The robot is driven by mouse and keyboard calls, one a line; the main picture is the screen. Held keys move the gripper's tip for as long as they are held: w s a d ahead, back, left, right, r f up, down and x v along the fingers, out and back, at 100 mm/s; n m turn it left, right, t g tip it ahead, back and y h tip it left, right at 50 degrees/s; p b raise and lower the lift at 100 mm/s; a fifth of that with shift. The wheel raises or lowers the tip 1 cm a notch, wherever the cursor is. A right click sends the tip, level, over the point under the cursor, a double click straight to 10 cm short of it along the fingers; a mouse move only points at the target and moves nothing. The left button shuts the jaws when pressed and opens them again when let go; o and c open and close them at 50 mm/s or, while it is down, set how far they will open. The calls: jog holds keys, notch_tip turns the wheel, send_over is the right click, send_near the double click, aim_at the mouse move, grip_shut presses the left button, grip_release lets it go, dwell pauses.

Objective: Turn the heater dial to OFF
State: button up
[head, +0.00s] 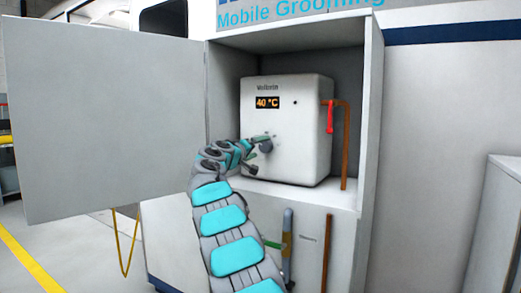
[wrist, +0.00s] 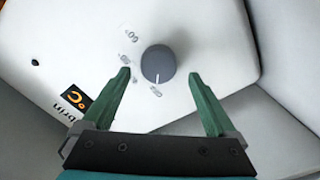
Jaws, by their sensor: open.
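The heater (head: 286,130) is a white box in an open cabinet, with a display reading 40 °C. The heater also fills much of the wrist view (wrist: 190,30). Its grey round dial (wrist: 158,64) has a white pointer line; in the head view the dial (head: 266,146) is just beside my gripper (head: 262,152). In the wrist view my gripper (wrist: 164,85) is open, its two green fingers spread either side of the dial's lower edge and apart from it. The markings around the dial are partly legible; one reads 60.
The cabinet door (head: 105,115) stands open on the left. A red lever (head: 330,117) and a copper pipe (head: 347,145) are on the heater's right. The cabinet's right wall (head: 369,120) bounds the space, and a shelf edge (head: 300,195) runs below the heater.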

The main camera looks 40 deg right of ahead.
jog(key=shift+b+v, duration=0.4)
jog(key=shift+v, duration=2.5)
